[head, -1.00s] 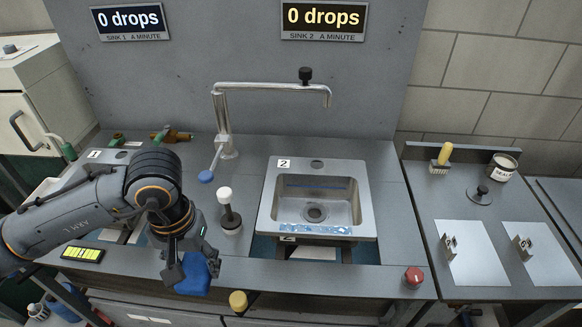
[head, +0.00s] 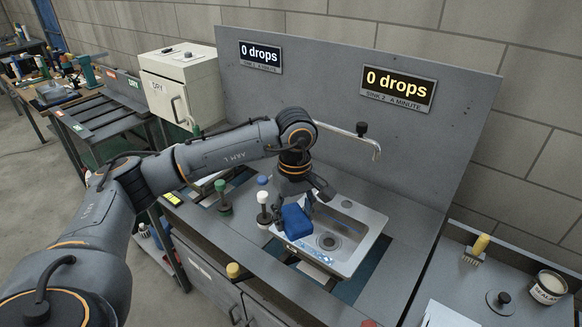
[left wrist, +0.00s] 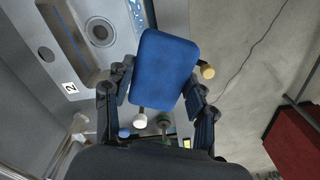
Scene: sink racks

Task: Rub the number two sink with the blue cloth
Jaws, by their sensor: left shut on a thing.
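The blue cloth (head: 297,222) is a folded block held in my left gripper (head: 305,205), which is shut on it. In the left wrist view the cloth (left wrist: 164,67) sits between the two fingers. The number two sink (head: 366,243) is a grey metal basin with a round drain. The cloth is over the sink's left front part in the head view; whether it touches the metal I cannot tell. In the left wrist view the sink (left wrist: 122,30) lies up and left of the cloth, with its "2" label beside it. My right gripper is not in view.
A white-topped plunger (head: 263,207) and a green-topped one (head: 222,197) stand left of the sink. The tap (head: 350,135) reaches over from behind. The sink 2 sign (head: 398,89) reads 0 drops. A brush (head: 477,249) and a tin (head: 547,287) are at the right.

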